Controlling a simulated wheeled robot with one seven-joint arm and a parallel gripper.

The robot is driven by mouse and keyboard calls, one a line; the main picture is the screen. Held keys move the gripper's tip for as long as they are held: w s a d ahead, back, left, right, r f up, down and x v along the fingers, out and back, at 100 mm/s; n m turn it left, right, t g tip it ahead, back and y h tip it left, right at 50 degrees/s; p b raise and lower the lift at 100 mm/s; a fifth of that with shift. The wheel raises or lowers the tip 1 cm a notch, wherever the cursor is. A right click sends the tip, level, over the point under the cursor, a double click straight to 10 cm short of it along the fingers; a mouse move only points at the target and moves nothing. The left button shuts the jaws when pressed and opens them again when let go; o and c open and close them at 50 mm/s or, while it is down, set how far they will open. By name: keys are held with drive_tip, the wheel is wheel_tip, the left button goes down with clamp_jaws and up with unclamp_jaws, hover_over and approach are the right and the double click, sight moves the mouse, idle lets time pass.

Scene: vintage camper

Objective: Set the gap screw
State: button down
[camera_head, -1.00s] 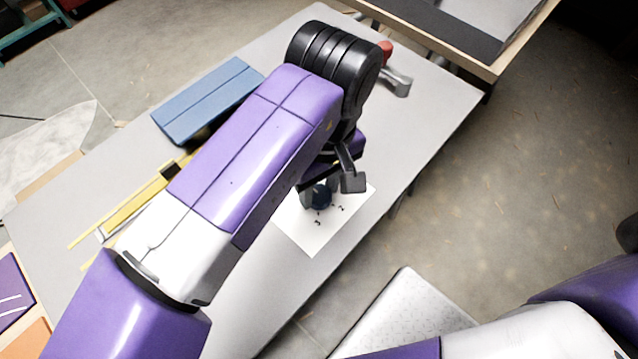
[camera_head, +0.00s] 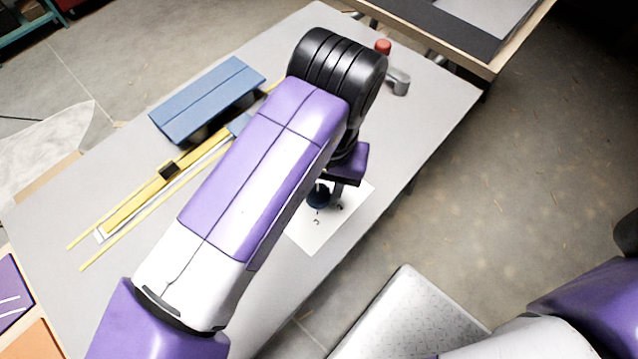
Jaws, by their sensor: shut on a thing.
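A small dark blue knob (camera_head: 318,196), likely the gap screw, stands on a white sheet (camera_head: 322,231) with small dark marks on the grey table. My gripper (camera_head: 329,193) reaches down over the sheet and is shut on the knob. My arm covers part of the gripper and the sheet's far left part. One dark finger shows to the right of the knob; the other finger is hard to make out.
A blue block-like piece (camera_head: 207,98) and a yellow rail assembly (camera_head: 150,196) lie left of my arm. A grey part with a red knob (camera_head: 383,46) stands at the table's far end. The grey table (camera_head: 425,110) is clear at right.

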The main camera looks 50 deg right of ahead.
sight(321, 194)
drive_tip(key=m, duration=0.4)
drive_tip(key=shift+b, duration=0.35)
drive_tip(key=shift+s+m+h+b, duration=0.1)
drive_tip(key=shift+m+h+b, duration=0.2)
drive_tip(key=shift+m, duration=1.6)
drive_tip(key=c, duration=0.9)
unclamp_jaws()
drive_tip(key=shift+r, duration=0.1)
drive_tip(key=r+p, duration=0.1)
drive_tip(key=r, duration=0.2)
drive_tip(key=r+p, duration=0.1)
drive_tip(key=r, duration=0.2)
drive_tip(key=shift+s+a+r, duration=0.1)
drive_tip(key=shift+s+r, duration=0.05)
drive_tip(key=shift+s, duration=0.05)
drive_tip(key=shift+r+p, duration=0.7)
drive_tip(key=shift+p, duration=0.6)
